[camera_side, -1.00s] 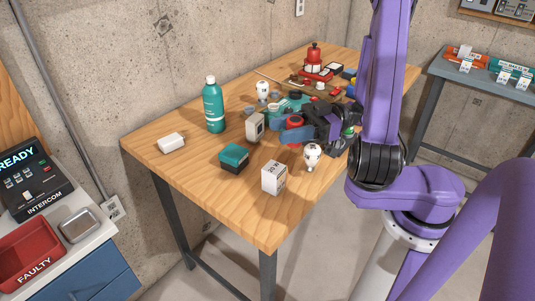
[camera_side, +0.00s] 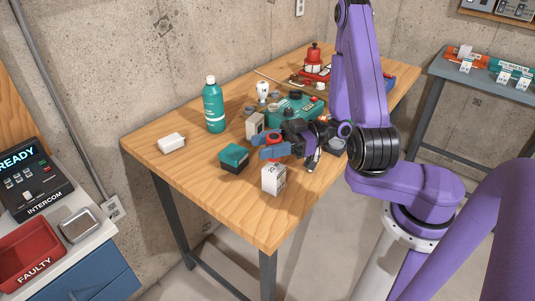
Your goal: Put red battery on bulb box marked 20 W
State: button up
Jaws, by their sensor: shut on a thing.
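My gripper (camera_side: 270,147) is shut on a red object, apparently the red battery (camera_side: 273,138), and holds it above the table. Only a small part of the battery shows between the blue fingers. A white box with dark print (camera_side: 273,179) stands upright near the table's front edge, just below the gripper in the picture. A beige box (camera_side: 255,126) stands behind the gripper. The print on both boxes is too small to read, so I cannot tell which is marked 20 W.
A teal and black box (camera_side: 234,158) lies left of the gripper. A teal device (camera_side: 293,106) is behind the arm. The table's front left is clear.

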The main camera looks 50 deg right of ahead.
aim_at(268, 160)
jog(key=shift+f, duration=1.4)
jog(key=shift+f, duration=0.15)
jog(key=o, duration=1.2)
jog(key=shift+c, duration=0.2)
jog(key=shift+s+d+r, duration=0.1)
jog(key=shift+d+r, duration=0.05)
jog(key=shift+r, duration=0.05)
jog(key=v, duration=1.1)
jog(key=shift+s+d, duration=0.2)
jog(key=shift+d, duration=0.1)
